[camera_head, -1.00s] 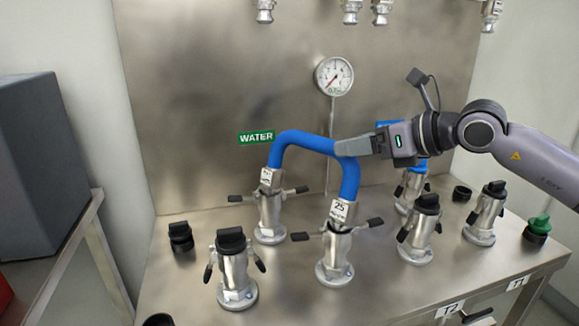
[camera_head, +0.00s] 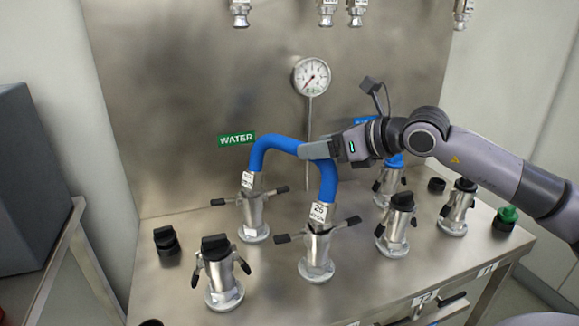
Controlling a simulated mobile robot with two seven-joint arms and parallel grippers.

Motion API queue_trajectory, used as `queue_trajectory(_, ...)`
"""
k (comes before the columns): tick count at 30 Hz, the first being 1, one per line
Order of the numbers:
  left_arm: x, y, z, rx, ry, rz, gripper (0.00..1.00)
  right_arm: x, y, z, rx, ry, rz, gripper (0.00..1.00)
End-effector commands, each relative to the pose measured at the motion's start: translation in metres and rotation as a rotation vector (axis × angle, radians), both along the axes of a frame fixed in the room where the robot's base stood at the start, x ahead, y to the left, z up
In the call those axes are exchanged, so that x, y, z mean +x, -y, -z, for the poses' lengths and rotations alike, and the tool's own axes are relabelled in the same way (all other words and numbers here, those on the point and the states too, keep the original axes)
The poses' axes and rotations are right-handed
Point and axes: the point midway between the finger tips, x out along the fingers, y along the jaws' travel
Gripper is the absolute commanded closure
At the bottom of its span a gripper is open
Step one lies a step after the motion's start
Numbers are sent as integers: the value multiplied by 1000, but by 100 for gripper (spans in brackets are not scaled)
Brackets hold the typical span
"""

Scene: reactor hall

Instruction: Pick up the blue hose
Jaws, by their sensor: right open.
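The blue hose (camera_head: 275,143) arches between two metal couplings on the steel bench. Its left end sits on the rear left coupling (camera_head: 254,215), beside the green WATER label. Its right end sits on the front coupling (camera_head: 317,250), tagged 25. My right gripper (camera_head: 312,150) comes in from the right, with its fingers at the upper right bend of the hose. It overlaps the hose in the picture; the gap between its fingers is hard to see, and I cannot tell whether they touch it. My left gripper is not in view.
Capped couplings stand at the front left (camera_head: 219,272) and right (camera_head: 396,225). Loose black caps and a green cap (camera_head: 505,218) lie on the bench. A pressure gauge (camera_head: 311,76) is on the steel back panel. A dark grey box (camera_head: 35,185) stands at the left.

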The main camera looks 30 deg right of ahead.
Motion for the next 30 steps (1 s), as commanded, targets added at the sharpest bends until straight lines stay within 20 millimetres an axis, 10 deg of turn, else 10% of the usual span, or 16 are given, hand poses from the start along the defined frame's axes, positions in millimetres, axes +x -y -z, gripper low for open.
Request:
queue_trajectory(21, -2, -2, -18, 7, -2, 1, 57, 36, -19, 10, -1, -1, -1, 37)
queue_trajectory(27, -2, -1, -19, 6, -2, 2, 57, 36, -18, 10, -1, -1, -1, 95)
queue_trajectory(30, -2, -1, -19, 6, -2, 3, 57, 36, -18, 8, 0, 5, -1, 100)
